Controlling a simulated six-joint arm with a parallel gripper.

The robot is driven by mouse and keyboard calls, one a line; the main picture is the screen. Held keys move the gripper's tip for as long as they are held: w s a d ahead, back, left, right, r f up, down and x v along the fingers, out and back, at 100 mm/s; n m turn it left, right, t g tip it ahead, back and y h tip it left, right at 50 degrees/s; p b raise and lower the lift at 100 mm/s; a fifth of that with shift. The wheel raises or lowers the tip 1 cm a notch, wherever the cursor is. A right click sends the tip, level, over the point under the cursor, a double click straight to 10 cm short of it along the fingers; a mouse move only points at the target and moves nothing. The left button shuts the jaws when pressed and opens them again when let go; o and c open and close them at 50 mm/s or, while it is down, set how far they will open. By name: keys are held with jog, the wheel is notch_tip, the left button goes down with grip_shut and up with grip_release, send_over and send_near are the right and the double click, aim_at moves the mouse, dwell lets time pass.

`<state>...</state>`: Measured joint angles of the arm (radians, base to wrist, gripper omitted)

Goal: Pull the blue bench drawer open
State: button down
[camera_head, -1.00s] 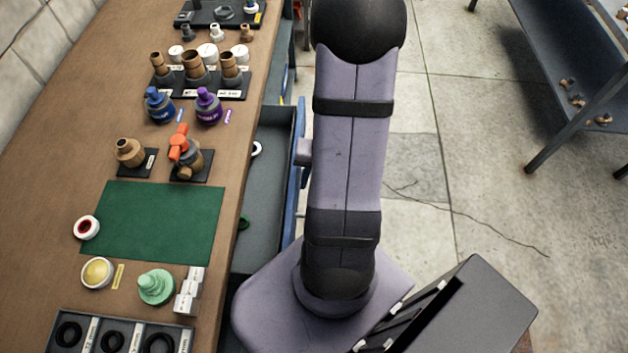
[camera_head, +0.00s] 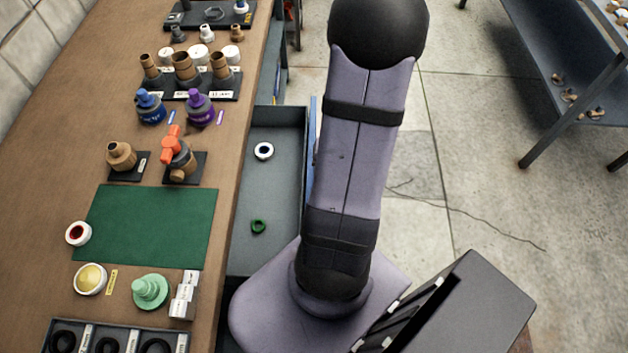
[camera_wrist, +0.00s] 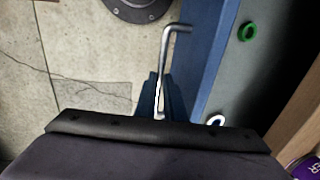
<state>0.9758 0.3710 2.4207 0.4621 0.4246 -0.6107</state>
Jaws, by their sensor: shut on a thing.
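The blue bench drawer stands open on the right side of the workbench, its grey tray (camera_head: 282,190) showing in the head view. Its blue front (camera_head: 312,135) is partly covered by my arm. In the wrist view the blue front (camera_wrist: 208,50) runs up the right of centre, with a bent metal handle (camera_wrist: 164,62) to its left. My gripper (camera_wrist: 160,102) is shut on the handle's lower part. In the head view my gripper is hidden behind my arm.
A white ring (camera_head: 263,151) and a green ring (camera_head: 258,227) lie in the drawer. The workbench (camera_head: 50,170) carries bottles, fittings and a green mat (camera_head: 150,228). A grey rack (camera_head: 560,70) stands at the far right, with open floor (camera_head: 480,170) between.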

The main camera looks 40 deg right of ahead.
jog(key=s+d, duration=0.8)
jog(key=shift+s+d+b, duration=0.15)
jog(key=shift+d+b, duration=0.05)
jog(key=shift+b, duration=0.1)
jog(key=c, duration=1.8)
grip_release()
jog(key=shift+c, duration=0.2)
jog(key=shift+r, duration=0.1)
notch_tip(320, 180, up, 7)
jog(key=s, duration=0.1)
jog(key=shift+d, duration=0.45)
jog(key=shift+w, duration=0.1)
